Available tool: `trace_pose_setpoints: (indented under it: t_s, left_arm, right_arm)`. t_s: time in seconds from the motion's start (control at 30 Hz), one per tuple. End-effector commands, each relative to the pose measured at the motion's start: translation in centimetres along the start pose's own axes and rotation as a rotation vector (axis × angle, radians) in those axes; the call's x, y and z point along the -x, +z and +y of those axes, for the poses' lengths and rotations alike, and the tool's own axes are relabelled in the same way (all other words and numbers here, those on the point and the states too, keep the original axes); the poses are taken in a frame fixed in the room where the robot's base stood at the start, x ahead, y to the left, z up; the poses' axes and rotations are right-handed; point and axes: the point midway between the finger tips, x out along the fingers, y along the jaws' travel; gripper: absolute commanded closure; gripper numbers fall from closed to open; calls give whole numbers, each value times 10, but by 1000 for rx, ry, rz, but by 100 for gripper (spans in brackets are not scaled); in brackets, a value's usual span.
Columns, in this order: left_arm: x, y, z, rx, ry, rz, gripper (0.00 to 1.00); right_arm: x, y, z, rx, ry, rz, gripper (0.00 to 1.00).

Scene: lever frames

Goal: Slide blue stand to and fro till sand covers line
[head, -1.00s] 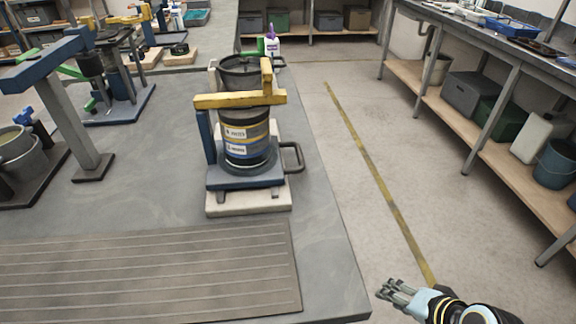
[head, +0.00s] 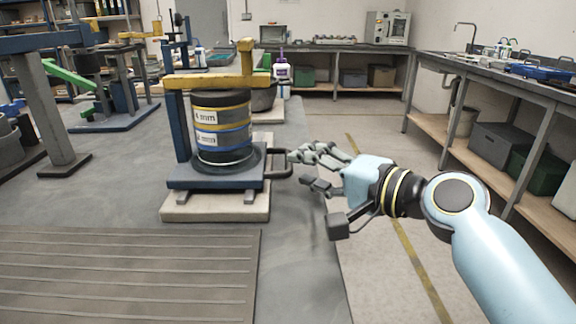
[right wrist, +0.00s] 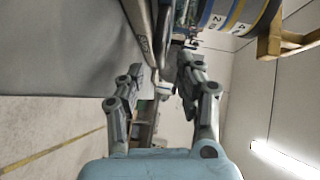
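The blue stand (head: 215,178) sits on a pale slab (head: 215,206) on the grey bench. It carries a stack of dark sieves (head: 221,128) with yellow and blue bands, under a yellow crossbar (head: 205,81). A dark loop handle (head: 279,164) sticks out from its right side. My right gripper (head: 304,168) is at the handle's outer end with its fingers spread. In the right wrist view my open fingers (right wrist: 160,72) stand either side of a grey bar, apparently the handle; contact is unclear. Sand and line cannot be made out. My left gripper is out of view.
A ribbed mat (head: 120,275) lies on the bench in front of the stand. A white bottle with a purple top (head: 282,75) stands behind it. Other lever frames fill the left. The floor aisle right of the bench is open.

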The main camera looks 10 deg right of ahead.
Motion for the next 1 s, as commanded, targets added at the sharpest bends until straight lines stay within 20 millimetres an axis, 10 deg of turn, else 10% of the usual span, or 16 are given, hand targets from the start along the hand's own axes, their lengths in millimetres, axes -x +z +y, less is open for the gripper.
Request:
trace_pose_setpoints:
  t_s: [0.3,0.63,1.0]
  left_arm:
    - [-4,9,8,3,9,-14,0]
    - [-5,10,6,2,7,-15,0]
    - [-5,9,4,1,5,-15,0]
  right_arm:
    - [-46,0,1,-1,1,1,65]
    - [-51,0,1,0,2,1,65]
    - [-51,0,2,0,3,1,100]
